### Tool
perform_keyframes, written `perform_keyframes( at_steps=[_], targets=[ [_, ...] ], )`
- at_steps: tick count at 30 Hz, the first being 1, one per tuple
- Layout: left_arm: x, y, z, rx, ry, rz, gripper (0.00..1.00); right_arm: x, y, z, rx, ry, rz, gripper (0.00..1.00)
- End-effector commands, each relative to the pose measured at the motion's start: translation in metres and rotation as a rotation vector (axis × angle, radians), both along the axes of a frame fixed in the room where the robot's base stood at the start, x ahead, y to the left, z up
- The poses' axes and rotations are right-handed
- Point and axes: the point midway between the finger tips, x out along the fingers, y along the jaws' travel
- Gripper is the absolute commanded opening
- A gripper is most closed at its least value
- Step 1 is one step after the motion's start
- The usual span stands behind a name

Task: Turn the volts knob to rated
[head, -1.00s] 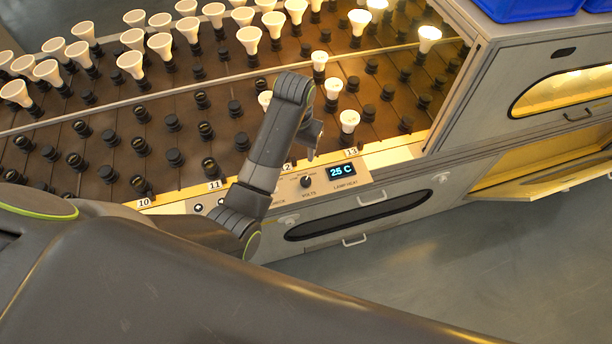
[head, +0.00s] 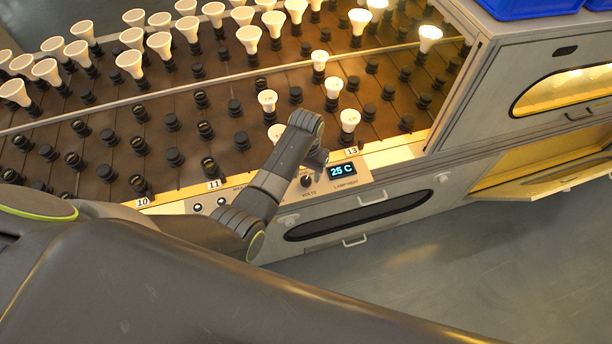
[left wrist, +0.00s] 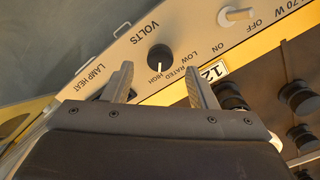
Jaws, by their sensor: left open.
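The black volts knob (head: 306,181) is on the front control strip, just left of the lit display. In the left wrist view the knob (left wrist: 160,57) is round, with a white pointer line toward the HIGH and RATED labels; I cannot tell exactly which it marks. My left gripper (head: 316,163) is above the strip, by the knob. In the left wrist view its two fingers (left wrist: 158,80) are apart with nothing between them, and the knob lies just beyond the gap, apparently untouched. My right gripper is not in view.
The lamp heat display (head: 342,170) reads 25 C. An on/off toggle (left wrist: 237,14) sits along the strip from the knob. White bulbs (head: 267,101) and dark sockets (head: 235,108) fill the rack behind. An open hatch door (head: 545,188) juts out at the right.

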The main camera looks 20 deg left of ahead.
Motion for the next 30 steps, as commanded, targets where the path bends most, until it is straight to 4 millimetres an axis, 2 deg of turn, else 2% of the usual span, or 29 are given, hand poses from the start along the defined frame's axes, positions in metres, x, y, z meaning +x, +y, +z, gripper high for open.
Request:
perform_keyframes(
  at_steps=[3, 7, 20, 30],
  targets=[
    [0.0, 0.0, -0.017, 0.0, 0.002, 0.0, 0.52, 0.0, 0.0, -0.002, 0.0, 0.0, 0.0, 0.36],
    [0.0, 0.0, -0.029, 0.0, 0.001, 0.0, 0.52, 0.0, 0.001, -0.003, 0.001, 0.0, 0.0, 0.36],
    [0.0, 0.0, -0.035, 0.0, -0.001, 0.0, 0.51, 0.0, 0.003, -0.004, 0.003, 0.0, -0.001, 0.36],
    [0.0, 0.0, -0.035, 0.0, -0.001, 0.0, 0.07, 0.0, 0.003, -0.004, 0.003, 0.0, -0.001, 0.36]
  ],
)
